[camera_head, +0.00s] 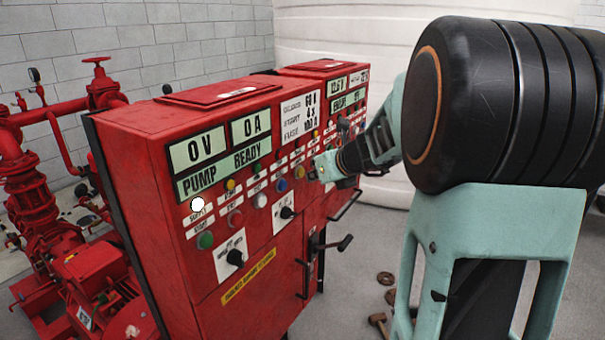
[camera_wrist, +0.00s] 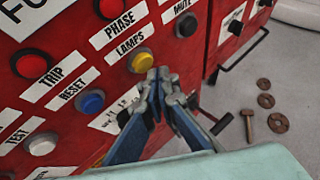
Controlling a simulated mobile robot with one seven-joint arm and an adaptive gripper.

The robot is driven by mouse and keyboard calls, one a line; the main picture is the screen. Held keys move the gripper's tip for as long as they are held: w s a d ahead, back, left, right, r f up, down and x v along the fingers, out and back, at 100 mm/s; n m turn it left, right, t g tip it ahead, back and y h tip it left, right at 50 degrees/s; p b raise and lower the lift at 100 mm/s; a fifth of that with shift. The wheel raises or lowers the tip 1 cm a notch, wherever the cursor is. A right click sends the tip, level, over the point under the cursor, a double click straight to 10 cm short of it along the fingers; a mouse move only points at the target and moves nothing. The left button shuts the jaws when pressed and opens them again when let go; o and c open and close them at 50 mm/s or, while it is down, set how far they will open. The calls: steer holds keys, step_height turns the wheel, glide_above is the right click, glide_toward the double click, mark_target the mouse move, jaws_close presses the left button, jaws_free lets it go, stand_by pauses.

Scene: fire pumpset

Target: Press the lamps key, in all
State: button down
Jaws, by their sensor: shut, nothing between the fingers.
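The lamps key is a round yellow button (camera_wrist: 141,61) under the LAMPS label (camera_wrist: 130,39) in the wrist view. In the head view the yellow button (camera_head: 299,172) shows small, just left of my gripper (camera_head: 315,174). In the wrist view my gripper (camera_wrist: 158,74) is shut and empty. Its tips are close to the button's lower right edge and overlap it slightly in the picture. I cannot tell whether they touch it. The red control panel (camera_head: 160,170) carries the button row.
A blue button (camera_wrist: 91,101) under RESET and a black button (camera_wrist: 186,25) under MUTE flank the yellow one. A black lever handle (camera_head: 345,242) sticks out lower on the cabinet. Red pump pipes (camera_head: 30,190) stand at left. Loose metal parts (camera_wrist: 263,84) lie on the floor.

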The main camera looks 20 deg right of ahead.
steer(key=shift+w+a, duration=0.15)
steer(key=shift+w, duration=0.05)
steer(key=shift+w+a, duration=0.3)
steer(key=shift+w, duration=0.05)
stand_by(0.7)
steer(key=shift+s+d, duration=0.1)
stand_by(0.3)
steer(key=shift+s+d, duration=0.45)
steer(key=shift+s, duration=0.15)
steer(key=shift+s+d+b, duration=0.2)
steer(key=shift+s+d, duration=0.6)
steer(key=shift+s, duration=0.2)
steer(key=shift+s+d+b, duration=0.15)
steer(key=shift+s+d, duration=0.6)
steer(key=shift+s, duration=0.2)
